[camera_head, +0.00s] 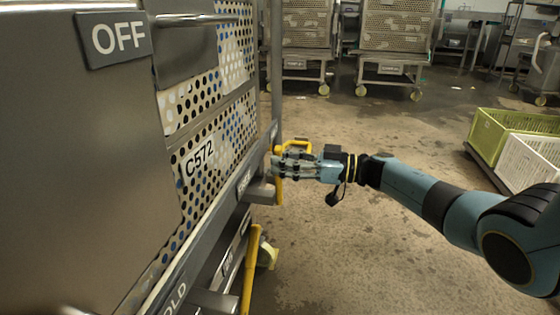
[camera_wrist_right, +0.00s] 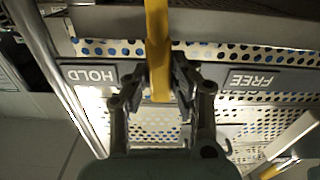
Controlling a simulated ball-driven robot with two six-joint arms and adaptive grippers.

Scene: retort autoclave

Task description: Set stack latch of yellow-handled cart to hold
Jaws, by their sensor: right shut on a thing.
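The cart stack (camera_head: 215,150) has perforated metal sides and a plate reading C572. A yellow latch lever (camera_wrist_right: 158,50) stands upright in the right wrist view, between a HOLD plate (camera_wrist_right: 91,75) and a FREE plate (camera_wrist_right: 268,82), both upside down there. My right gripper (camera_head: 280,166) is shut on this lever, one finger on each side of it, at the cart's side rail. The lever's yellow also shows at the fingers in the head view (camera_head: 279,190). The fingers hide part of it. My left gripper is not in view.
A second yellow bar (camera_head: 250,270) stands nearer along the cart's side. A grey panel marked OFF (camera_head: 118,38) fills the left foreground. Green (camera_head: 492,137) and white crates (camera_head: 530,163) are at the right. Other perforated carts (camera_head: 396,27) stand behind; the floor between is open.

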